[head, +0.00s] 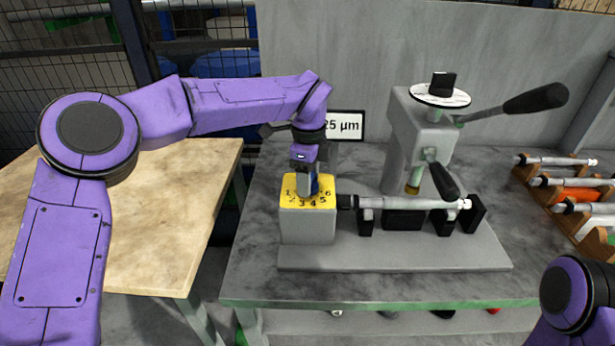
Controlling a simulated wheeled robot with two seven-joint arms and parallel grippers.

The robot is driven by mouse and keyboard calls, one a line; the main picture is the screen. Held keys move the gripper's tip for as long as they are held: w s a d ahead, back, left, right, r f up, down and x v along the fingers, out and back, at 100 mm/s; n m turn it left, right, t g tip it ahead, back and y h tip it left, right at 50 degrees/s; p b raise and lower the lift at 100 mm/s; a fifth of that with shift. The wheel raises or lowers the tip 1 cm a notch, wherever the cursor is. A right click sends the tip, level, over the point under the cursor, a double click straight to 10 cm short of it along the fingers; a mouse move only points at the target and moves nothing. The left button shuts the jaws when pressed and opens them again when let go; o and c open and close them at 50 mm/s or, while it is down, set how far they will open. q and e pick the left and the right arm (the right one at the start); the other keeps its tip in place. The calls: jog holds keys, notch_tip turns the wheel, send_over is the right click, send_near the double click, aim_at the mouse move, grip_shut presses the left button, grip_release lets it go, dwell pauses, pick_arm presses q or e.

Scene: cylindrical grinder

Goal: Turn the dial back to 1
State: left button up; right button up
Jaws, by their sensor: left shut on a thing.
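The dial is a dark blue knob (314,187) on the yellow numbered top (300,204) of a light grey box (308,226). Numbers 1, 3, 4, 5 and 6 show on the yellow face, with 1 at the left and 6 at the right. My left gripper (309,186) points down from above and is shut on the knob. The gripper hides most of the knob, so I cannot tell which number it points to. My right gripper is not in view; only part of my right arm shows at the bottom right.
A grey shaft (415,203) lies in black supports beside the box. A grey grinder column (418,140) with black-handled levers (535,98) stands behind. A "25 µm" sign (345,126) is behind my left gripper. A wooden rack (570,195) holds shafts at right. A wooden table (160,230) is at left.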

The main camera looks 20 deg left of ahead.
pick_arm(q)
jog(key=m+p, duration=0.1)
jog(key=m, duration=0.1)
jog(key=m+p, duration=0.1)
jog(key=m, duration=0.2)
jog(key=shift+r+m, duration=0.2)
jog(key=shift+m, duration=0.1)
jog(key=m+p, duration=0.1)
jog(key=m, duration=0.3)
jog(key=shift+p, duration=0.4)
jog(key=shift+f+m+p, duration=0.1)
jog(key=shift+m+p, duration=0.35)
jog(key=shift+m, duration=0.45)
jog(key=o, duration=1)
